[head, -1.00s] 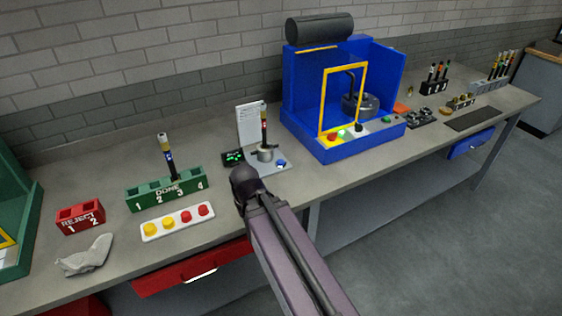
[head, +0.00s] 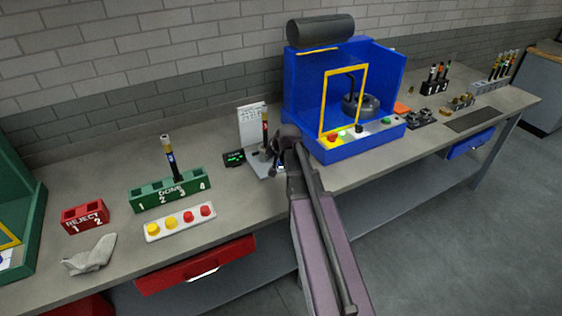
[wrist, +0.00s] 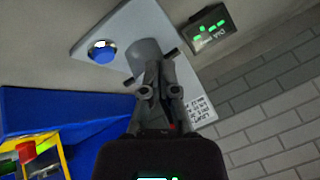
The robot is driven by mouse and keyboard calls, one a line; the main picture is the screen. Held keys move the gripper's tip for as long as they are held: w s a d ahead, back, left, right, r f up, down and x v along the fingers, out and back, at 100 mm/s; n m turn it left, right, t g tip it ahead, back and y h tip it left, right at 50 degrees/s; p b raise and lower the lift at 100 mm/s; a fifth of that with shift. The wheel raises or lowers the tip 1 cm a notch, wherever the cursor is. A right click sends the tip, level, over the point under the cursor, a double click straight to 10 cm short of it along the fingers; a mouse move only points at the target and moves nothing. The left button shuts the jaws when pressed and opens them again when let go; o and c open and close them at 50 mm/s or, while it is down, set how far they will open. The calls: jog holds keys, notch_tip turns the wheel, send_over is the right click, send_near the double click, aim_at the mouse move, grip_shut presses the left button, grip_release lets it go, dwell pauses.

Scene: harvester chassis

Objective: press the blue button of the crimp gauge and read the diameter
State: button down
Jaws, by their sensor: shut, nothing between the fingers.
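The crimp gauge has a grey base plate (wrist: 125,28) with a blue button (wrist: 103,51) and a round grey fixture (wrist: 143,54). Its small black display (wrist: 207,30) shows green marks too small to read surely; the display also shows in the head view (head: 234,158). A dark hose with a coloured band (head: 265,128) stands upright at the gauge in the head view. My gripper (wrist: 153,66) is shut and empty, its tips apart from the button, to its right in the wrist view.
The blue press machine (head: 335,152) stands close on the right of the gauge. A white printed card (head: 251,125) is behind it. To the left are the green DONE rack (head: 150,196) with one hose, a button panel (head: 180,222) and the red REJECT rack (head: 85,216).

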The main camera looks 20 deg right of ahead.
aim_at(282, 163)
jog(key=w+d+r+m+t, duration=0.2)
jog(key=w+d+r, duration=0.1)
jog(key=d, duration=0.4)
jog(key=shift+w+d+h, duration=0.3)
jog(key=shift+w+d, duration=0.1)
jog(key=shift+w, duration=0.5)
jog(key=shift+f, duration=0.2)
notch_tip(282, 163, down, 8)
jog(key=b, duration=0.8)
jog(key=shift+f, duration=0.25)
jog(key=shift+f+b, duration=0.85)
jog(key=shift+b, duration=0.25)
dwell(1.3)
jog(key=shift+r, duration=0.2)
jog(key=shift+r+p, duration=0.7)
jog(key=shift+p, duration=0.2)
jog(key=shift+r+p, duration=2.5)
jog(key=shift+p, duration=0.05)
